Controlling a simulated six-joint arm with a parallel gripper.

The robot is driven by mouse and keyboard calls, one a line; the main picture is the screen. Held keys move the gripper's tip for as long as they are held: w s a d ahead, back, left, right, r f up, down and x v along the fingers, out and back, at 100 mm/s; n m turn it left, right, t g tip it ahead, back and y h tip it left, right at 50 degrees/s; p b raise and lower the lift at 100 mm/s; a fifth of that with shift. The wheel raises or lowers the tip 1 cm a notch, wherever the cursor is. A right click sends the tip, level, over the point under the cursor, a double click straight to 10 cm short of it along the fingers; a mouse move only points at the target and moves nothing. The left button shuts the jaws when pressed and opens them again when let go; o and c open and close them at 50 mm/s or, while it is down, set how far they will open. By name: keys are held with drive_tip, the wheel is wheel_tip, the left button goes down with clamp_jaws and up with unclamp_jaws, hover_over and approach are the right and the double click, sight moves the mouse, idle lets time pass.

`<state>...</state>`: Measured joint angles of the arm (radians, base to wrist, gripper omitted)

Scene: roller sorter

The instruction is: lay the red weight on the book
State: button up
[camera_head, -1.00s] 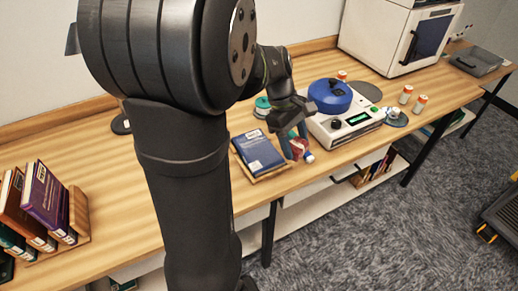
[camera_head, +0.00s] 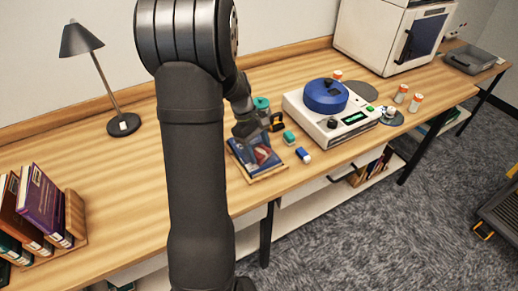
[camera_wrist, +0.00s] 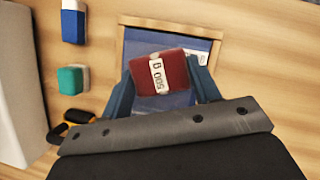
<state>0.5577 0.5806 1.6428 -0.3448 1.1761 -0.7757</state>
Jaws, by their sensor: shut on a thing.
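The red weight (camera_wrist: 160,72) has a white label reading "500 g". My gripper (camera_wrist: 160,80) is shut on it, with one blue-grey finger on each side, and the weight shows between them in the wrist view. The blue book (camera_wrist: 150,42) lies beneath the weight on a light wooden stand or board. In the head view the book (camera_head: 243,152) is partly hidden by my gripper (camera_head: 262,152), and the red weight (camera_head: 263,155) appears over it. I cannot tell whether the weight touches the cover.
A teal block (camera_head: 289,138) and a blue-and-white block (camera_head: 304,155) lie right of the book. A white machine with a blue lid (camera_head: 326,96) stands further right. A desk lamp (camera_head: 122,124) and upright books (camera_head: 45,205) are to the left, with bare table between.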

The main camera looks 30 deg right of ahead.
drive_tip(key=shift+f, duration=0.2)
drive_tip(key=o, duration=1.3)
drive_tip(key=shift+f, duration=0.1)
drive_tip(key=shift+o, duration=0.2)
drive_tip(key=v, duration=1.2)
